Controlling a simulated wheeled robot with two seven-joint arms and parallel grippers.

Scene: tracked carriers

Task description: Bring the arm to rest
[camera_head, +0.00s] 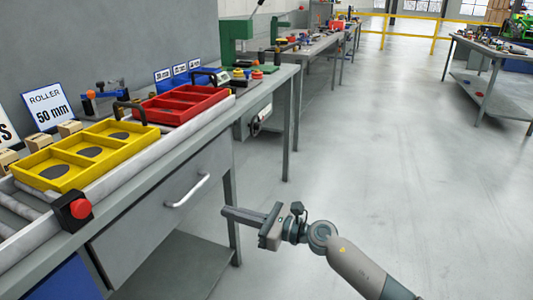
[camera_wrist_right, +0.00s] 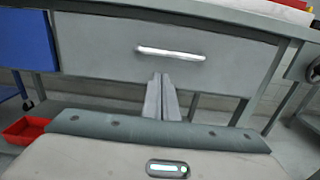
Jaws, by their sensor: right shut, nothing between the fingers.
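My right gripper (camera_head: 232,216) is in front of the workbench, low beside its drawer, with its arm coming in from the bottom right. Its fingers are together with nothing between them. In the right wrist view the shut fingers (camera_wrist_right: 161,97) point toward the grey drawer front (camera_wrist_right: 110,45), below its handle (camera_wrist_right: 170,53). The gripper appears apart from the drawer. My left gripper is not in view.
On the bench, a yellow tray (camera_head: 50,158) and a red tray (camera_head: 155,116) sit on the roller track, with a red stop button (camera_head: 80,208) at the front edge. A blue tray (camera_head: 205,78) is farther back. Open floor (camera_head: 380,150) lies to the right.

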